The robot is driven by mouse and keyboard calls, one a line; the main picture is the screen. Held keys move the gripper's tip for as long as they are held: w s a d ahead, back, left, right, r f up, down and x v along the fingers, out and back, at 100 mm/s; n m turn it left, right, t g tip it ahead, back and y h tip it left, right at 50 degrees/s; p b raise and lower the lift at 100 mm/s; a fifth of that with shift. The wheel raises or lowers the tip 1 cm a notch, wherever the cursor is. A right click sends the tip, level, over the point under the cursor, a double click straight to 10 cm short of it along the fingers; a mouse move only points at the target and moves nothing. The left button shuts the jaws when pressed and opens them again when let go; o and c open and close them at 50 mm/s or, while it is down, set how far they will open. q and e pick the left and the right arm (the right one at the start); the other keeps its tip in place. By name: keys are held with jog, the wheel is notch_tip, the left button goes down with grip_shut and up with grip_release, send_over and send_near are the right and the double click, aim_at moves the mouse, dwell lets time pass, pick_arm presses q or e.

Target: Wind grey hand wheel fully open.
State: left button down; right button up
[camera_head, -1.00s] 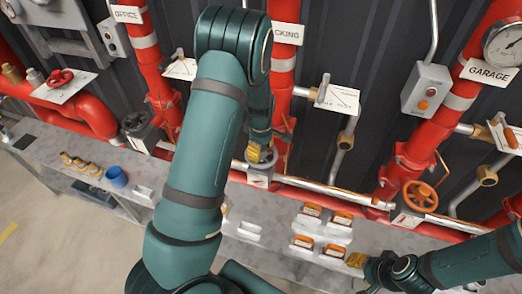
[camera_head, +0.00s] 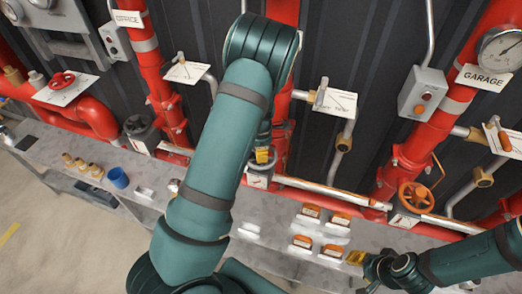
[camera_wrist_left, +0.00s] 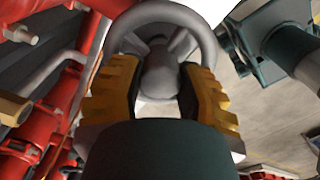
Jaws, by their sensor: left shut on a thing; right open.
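A grey hand wheel (camera_head: 265,167) sits on the red pipe behind the bench, partly hidden by my left arm. In the left wrist view the grey wheel (camera_wrist_left: 163,14) fills the upper middle, with its rim arching over the hub and spokes. My left gripper (camera_wrist_left: 160,92) is shut on the wheel, one yellow finger on each side of the hub. In the head view the left gripper (camera_head: 263,155) shows as a small yellow patch at the wheel. My right gripper (camera_head: 355,257) is open and empty over the bench's front, right of the orange-topped pieces.

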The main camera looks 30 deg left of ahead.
pick_arm(q)
jog(key=shift+s+f, duration=0.1)
jog(key=shift+s, duration=0.15)
jog(key=n, duration=0.4)
jog(key=shift+d, duration=0.1)
jog(key=n, duration=0.4)
jog(key=n, duration=0.3)
jog(key=shift+f+n, duration=0.1)
jog(key=shift+n, duration=0.2)
jog(key=n, duration=0.4)
jog(key=c, duration=1)
grip_release()
jog(key=shift+o, duration=1.2)
